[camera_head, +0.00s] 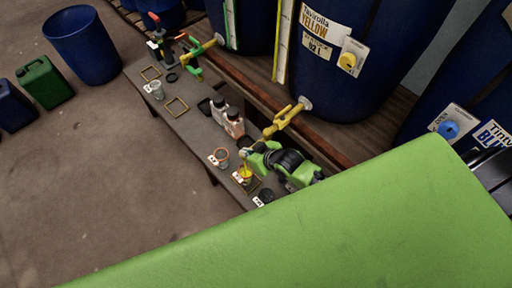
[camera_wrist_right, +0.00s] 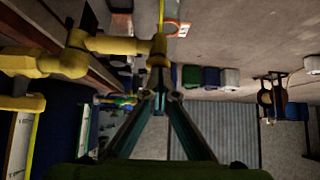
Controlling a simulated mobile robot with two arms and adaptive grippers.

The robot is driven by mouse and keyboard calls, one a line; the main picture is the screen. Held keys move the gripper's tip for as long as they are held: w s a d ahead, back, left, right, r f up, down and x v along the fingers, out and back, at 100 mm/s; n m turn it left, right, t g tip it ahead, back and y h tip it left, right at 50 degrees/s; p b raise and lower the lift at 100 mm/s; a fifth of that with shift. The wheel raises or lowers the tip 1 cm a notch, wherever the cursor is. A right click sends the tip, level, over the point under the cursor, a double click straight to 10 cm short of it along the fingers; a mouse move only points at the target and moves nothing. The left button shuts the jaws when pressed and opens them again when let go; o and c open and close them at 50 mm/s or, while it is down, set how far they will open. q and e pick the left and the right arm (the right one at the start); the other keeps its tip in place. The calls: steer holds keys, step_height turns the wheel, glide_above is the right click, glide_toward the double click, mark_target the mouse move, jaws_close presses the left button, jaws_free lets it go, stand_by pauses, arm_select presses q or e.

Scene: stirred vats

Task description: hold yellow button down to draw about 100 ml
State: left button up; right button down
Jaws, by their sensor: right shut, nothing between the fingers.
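The yellow vat (camera_head: 340,85) carries a label with a round yellow knob (camera_head: 348,61). Its yellow tap (camera_head: 287,118) reaches out over the bench. Below the tap's end a cup with yellow in it (camera_head: 245,174) stands on the bench, and a thin yellow streak shows above it. My right gripper (camera_head: 250,150) is shut and empty, close to the tap's end. In the right wrist view its closed fingertips (camera_wrist_right: 160,72) meet or nearly meet the yellow tap's end (camera_wrist_right: 158,48); I cannot tell contact for sure. My left gripper is not in view.
A blue knob (camera_head: 449,130) is on the vat at right. The floor at left is largely free.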

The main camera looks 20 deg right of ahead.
step_height(320, 180, up, 4)
steer(key=shift+w+f+p, duration=0.1)
steer(key=shift+w+p, duration=0.05)
steer(key=shift+p, duration=1.1)
arm_select(q)
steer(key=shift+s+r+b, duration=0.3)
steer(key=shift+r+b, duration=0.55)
steer(key=shift+b, duration=0.05)
arm_select(e)
steer(key=v, duration=1)
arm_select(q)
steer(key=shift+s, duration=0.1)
arm_select(e)
steer(key=shift+a+f, duration=0.1)
